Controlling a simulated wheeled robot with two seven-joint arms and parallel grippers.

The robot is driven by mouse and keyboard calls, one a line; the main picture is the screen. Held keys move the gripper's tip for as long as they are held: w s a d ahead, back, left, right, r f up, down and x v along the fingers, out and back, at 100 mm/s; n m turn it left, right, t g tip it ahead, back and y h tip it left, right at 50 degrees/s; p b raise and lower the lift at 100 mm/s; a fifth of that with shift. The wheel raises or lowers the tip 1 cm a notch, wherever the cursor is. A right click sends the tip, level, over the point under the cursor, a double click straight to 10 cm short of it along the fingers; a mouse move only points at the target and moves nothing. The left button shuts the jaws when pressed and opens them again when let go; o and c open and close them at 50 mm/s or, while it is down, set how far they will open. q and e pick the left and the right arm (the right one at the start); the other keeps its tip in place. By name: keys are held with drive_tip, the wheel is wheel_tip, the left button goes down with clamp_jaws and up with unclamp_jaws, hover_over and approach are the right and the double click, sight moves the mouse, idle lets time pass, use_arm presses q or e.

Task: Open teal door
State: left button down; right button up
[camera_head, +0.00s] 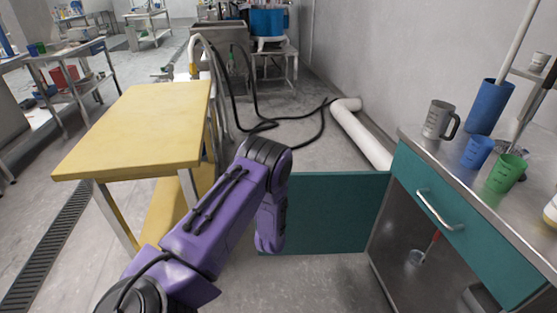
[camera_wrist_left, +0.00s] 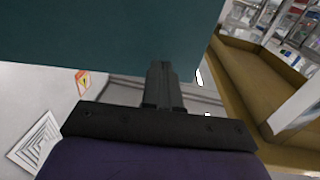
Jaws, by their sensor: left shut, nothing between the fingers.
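The teal door (camera_head: 335,212) stands swung out from the left side of the steel cabinet, and the compartment behind it is open to view. My left arm reaches in from the left, and its wrist covers the door's left end in the head view. The left gripper itself is hidden there. In the left wrist view the left gripper (camera_wrist_left: 160,66) is shut and empty. Its fingertips overlap the edge of the teal door (camera_wrist_left: 100,35); I cannot tell whether they touch it. My right gripper is not in view.
A teal drawer (camera_head: 450,218) with a metal handle (camera_head: 438,211) sits above the open compartment. A grey jug (camera_head: 437,120) and cups stand on the counter. A yellow table (camera_head: 140,122) is left of my arm. A white pipe (camera_head: 360,135) and black hoses lie behind the door.

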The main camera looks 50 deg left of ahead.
use_arm(q)
drive_tip(key=shift+w, duration=0.1)
idle(0.3)
drive_tip(key=s+a+p+v, duration=0.1)
drive_tip(key=v, duration=1.2)
drive_tip(key=shift+s+d+p, duration=0.2)
drive_tip(key=shift+s+p, duration=0.15)
drive_tip(key=shift+s, duration=0.15)
